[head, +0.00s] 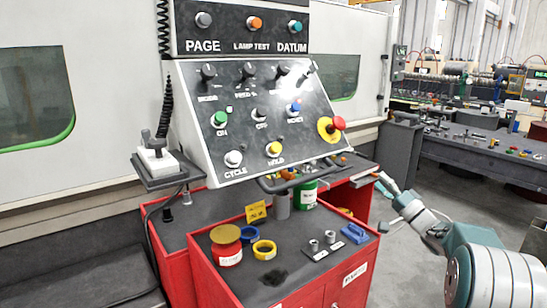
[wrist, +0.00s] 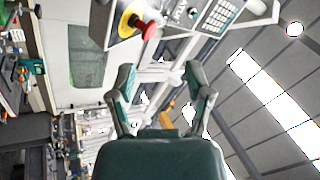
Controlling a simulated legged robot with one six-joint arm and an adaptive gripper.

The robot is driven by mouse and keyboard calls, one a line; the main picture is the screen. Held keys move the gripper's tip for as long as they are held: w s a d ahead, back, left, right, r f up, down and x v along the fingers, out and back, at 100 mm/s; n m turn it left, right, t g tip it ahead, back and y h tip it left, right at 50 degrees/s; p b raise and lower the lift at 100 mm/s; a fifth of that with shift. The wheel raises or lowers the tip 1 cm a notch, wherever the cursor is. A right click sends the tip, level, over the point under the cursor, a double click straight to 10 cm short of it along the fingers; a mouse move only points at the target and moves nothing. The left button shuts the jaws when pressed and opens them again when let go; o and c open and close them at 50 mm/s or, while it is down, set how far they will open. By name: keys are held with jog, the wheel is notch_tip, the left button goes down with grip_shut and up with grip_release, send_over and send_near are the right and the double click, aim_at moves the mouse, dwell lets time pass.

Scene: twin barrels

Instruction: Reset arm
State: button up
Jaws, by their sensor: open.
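My gripper (head: 384,202) shows in the head view at the right, beside the red cabinet's right edge, with its two fingers spread apart. In the wrist view my gripper (wrist: 159,72) is open and empty, its green and grey fingers pointing up in the picture. My white and teal arm reaches in from the lower right of the head view. The fingers appear clear of the cabinet, though the exact gap is hard to tell. The wrist view is turned on its side and shows the panel's red emergency button (wrist: 144,28) beyond the fingers.
The control panel (head: 250,150) stands over a red cabinet (head: 215,285). On its top are a red barrel (head: 226,252), a green barrel (head: 304,195), yellow ring (head: 264,250) and blue part (head: 355,233). A grey workbench (head: 470,155) stands behind at right. Open floor (head: 440,185) lies between.

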jog(key=s+a+r+m+h, duration=0.1)
jog(key=s+a+r+h, duration=0.2)
jog(key=h, duration=0.4)
jog(key=s+a+r+m+h, duration=0.1)
jog(key=s+a+r+h, duration=0.1)
jog(key=s+r+h, duration=0.35)
jog(key=s+a+f+n+g, duration=0.2)
jog(key=s+f, duration=0.4)
jog(key=s, duration=0.5)
jog(key=s+a+f+n+g+h, duration=0.1)
jog(key=s+f+g, duration=0.5)
jog(key=s, duration=0.6)
jog(key=s+a+f+n+g, duration=0.4)
jog(key=s+a+f, duration=0.1)
jog(key=s, duration=0.6)
jog(key=shift+s+a+f+g+h, duration=0.3)
jog(key=shift+f+h, duration=0.05)
jog(key=shift+f, duration=0.45)
